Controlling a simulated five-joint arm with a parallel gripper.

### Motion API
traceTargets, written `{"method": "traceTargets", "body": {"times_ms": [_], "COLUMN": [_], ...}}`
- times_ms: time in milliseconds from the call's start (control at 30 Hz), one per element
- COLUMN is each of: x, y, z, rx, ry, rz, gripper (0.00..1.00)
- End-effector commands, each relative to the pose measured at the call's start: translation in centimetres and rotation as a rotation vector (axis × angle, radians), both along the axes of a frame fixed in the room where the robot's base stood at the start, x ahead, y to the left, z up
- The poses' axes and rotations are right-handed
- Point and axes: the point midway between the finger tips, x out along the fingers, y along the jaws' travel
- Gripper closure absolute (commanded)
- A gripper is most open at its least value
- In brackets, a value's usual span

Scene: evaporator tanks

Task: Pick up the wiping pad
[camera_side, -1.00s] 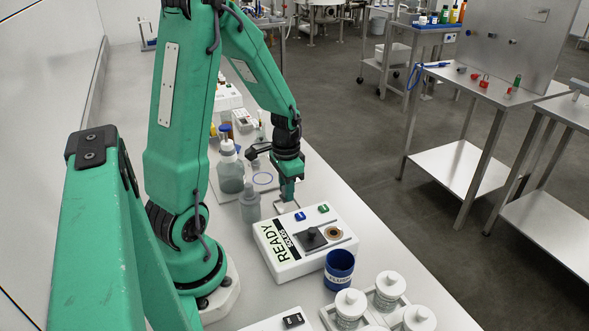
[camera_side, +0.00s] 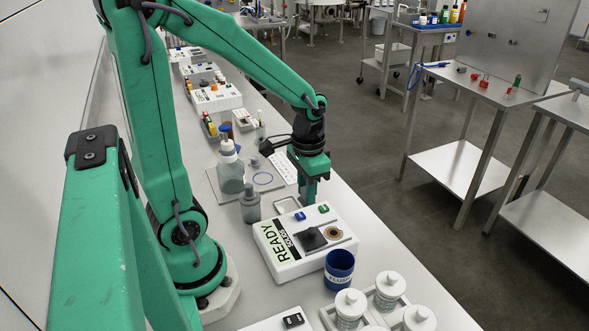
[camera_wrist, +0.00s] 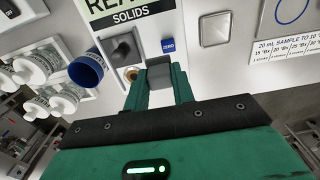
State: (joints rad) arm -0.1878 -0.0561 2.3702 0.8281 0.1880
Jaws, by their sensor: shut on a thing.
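My gripper (camera_side: 309,195) is shut on a small grey block, the wiping pad (camera_wrist: 160,74), as seen between the fingers in the wrist view. In the side view my gripper hangs just behind the white READY SOLIDS instrument (camera_side: 275,264), near its green button (camera_side: 323,208), and the pad is hidden. A shallow pale tray (camera_side: 286,206) lies on the bench left of my gripper. In the wrist view this tray (camera_wrist: 215,29) looks empty. The held pad appears near the blue ZERO button (camera_wrist: 168,46) in the wrist view.
A blue cup (camera_side: 339,270) and several white-lidded jars (camera_side: 388,287) stand in front of the instrument. A grey bottle (camera_side: 250,203) and a larger capped bottle (camera_side: 230,172) stand left of my gripper. A printed card (camera_side: 283,167) lies behind. The bench's right edge is close.

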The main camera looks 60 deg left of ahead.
Motion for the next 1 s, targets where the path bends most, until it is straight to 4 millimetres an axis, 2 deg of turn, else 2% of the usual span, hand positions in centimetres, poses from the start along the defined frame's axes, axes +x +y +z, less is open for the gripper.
{"method": "traceTargets", "body": {"times_ms": [633,667,733,1000], "x": [0.01,0.01,0.01,0.14], "y": [-0.39,-0.39,-0.39,-0.5], "z": [0.24,0.24,0.24,0.29], "rx": [0.0,0.0,0.0,0.0], "ry": [-0.001,-0.001,-0.001,-0.001], "rz": [0.0,0.0,0.0,0.019], "gripper": [0.97,0.81,0.93,0.93]}}
